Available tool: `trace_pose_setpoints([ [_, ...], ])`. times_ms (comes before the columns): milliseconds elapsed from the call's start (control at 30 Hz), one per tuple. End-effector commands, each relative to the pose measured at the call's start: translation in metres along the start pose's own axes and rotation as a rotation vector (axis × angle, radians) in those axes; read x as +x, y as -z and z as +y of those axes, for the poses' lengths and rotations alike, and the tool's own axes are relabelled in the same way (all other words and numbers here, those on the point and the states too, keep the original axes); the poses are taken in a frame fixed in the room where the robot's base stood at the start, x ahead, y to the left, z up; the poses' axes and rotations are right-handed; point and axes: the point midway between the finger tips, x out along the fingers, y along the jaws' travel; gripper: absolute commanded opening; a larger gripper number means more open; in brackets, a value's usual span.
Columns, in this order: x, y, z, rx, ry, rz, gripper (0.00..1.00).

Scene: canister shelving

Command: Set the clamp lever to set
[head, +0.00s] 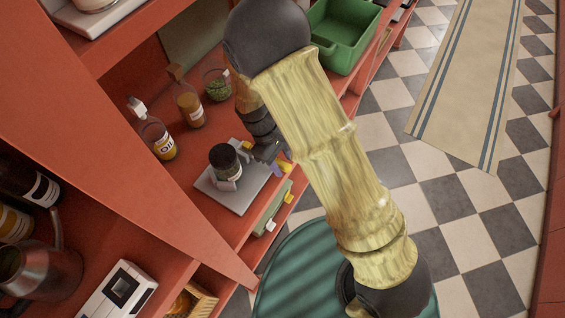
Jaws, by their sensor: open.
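A grey plate (210,197) lies on the red shelf and bears a dark-lidded jar (224,157) with a pale label, standing in what looks like a light holder. At the plate's right edge are small yellow (286,166) and purple parts; one may be the clamp lever, but I cannot tell which, nor its setting. My gripper (270,150) is beside these parts, just right of the jar. It is open, and nothing shows held between its fingers. My arm hides part of the area, and I cannot tell whether a fingertip touches the lever.
An oil bottle (158,139), a brown-filled jar (190,106) and a green-filled jar (217,85) stand behind the plate. A green bin (345,35) is at the top. A green panel (270,208) with yellow and white tabs is at the shelf front.

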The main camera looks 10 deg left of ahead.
Motion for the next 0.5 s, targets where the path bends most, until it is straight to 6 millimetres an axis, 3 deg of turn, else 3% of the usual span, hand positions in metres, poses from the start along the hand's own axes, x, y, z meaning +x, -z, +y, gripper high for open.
trace_pose_setpoints([
  [100,-0.0003,0.0001,-0.0004,-0.002,-0.001,0.000,0.41],
  [300,-0.0005,0.0001,-0.0006,-0.002,0.000,0.000,0.01],
  [500,-0.0006,0.0000,-0.0007,-0.003,0.000,-0.001,0.00],
])
